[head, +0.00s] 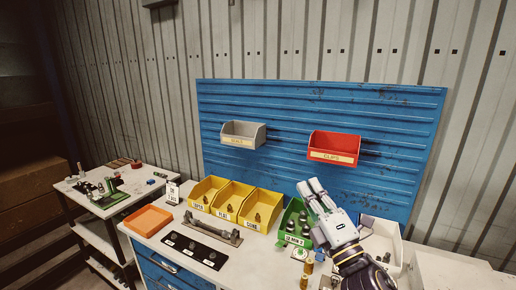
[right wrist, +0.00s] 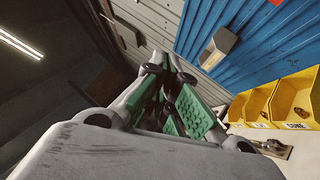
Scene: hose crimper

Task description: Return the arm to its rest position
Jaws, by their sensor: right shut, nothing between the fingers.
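My right arm comes in from the lower right of the head view. Its gripper (head: 311,187) is raised above the workbench, in front of the blue panel and near the green bin (head: 291,239). In the right wrist view the gripper (right wrist: 172,85) shows its green finger pads drawn together, with nothing held between them. My left gripper is not in view.
Yellow bins (head: 233,202) stand on the workbench (head: 181,224) beside an orange tray (head: 148,220) and a black strip (head: 194,248). A white bin (head: 384,240) is partly hidden behind my arm. Grey (head: 243,134) and red (head: 334,147) bins hang on the blue panel (head: 290,111).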

